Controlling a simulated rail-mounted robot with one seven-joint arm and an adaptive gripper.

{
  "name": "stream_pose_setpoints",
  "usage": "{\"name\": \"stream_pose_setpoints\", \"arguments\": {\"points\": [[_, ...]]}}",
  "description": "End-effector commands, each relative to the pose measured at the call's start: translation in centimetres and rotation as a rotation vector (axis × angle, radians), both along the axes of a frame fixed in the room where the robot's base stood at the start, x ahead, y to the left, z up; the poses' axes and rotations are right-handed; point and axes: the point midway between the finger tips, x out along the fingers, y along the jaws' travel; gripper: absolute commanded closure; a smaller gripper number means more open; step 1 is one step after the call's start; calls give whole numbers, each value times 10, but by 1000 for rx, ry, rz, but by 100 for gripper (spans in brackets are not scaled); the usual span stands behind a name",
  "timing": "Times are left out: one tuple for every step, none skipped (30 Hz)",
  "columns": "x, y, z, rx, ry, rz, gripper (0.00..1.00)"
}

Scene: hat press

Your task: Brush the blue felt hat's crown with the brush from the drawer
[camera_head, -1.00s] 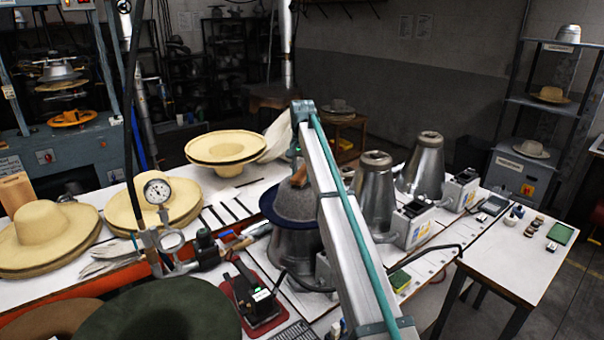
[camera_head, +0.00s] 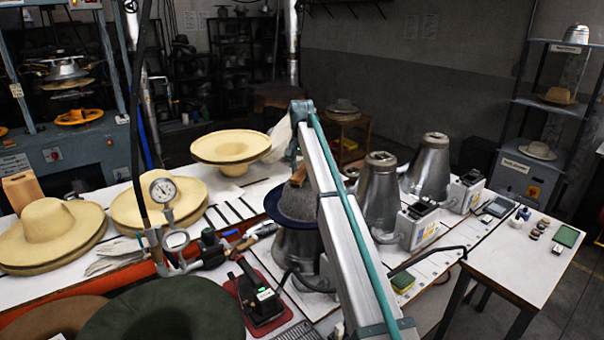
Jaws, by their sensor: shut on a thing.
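The blue felt hat (camera_head: 294,204) sits on a metal steaming cone near the middle of the table, its grey-blue crown upright and its dark navy brim showing on the left. My arm crosses in front and hides the right part of the hat. The brush (camera_head: 298,176), a small brown wooden piece, shows just left of my arm at the top of the crown. My gripper (camera_head: 296,165) is mostly hidden behind my arm link; it is shut on the brush, over the crown. I cannot tell whether the bristles touch the felt.
Bare metal cones (camera_head: 380,195) with control boxes stand to the right. Straw hats (camera_head: 50,235) and a pressure gauge (camera_head: 163,190) are on the left. A red-based iron (camera_head: 260,300) and a green felt hat (camera_head: 165,312) lie in front. A white side table (camera_head: 520,265) is at right.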

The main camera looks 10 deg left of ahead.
Motion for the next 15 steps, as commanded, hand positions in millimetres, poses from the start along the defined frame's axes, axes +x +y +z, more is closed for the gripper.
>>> {"name": "stream_pose_setpoints", "arguments": {"points": [[0, 0, 0, 0, 0, 0, 88], [0, 0, 0, 0, 0, 0, 88], [0, 0, -1, 0, 0, 0, 88], [0, 0, 0, 0, 0, 0, 88], [0, 0, 0, 0, 0, 0, 88], [0, 0, 0, 0, 0, 0, 88], [0, -1, 0, 0, 0, 0, 88], [-1, -1, 0, 0, 0, 0, 88], [-1, -2, 0, 0, 0, 0, 88], [-1, -3, 0, 0, 0, 0, 88], [-2, -4, 0, 0, 0, 0, 88], [-2, -6, 0, 0, 0, 0, 88], [-2, -7, 0, 0, 0, 0, 88], [-3, -8, 0, 0, 0, 0, 88], [-3, -10, 0, -1, 0, 0, 88]]}}
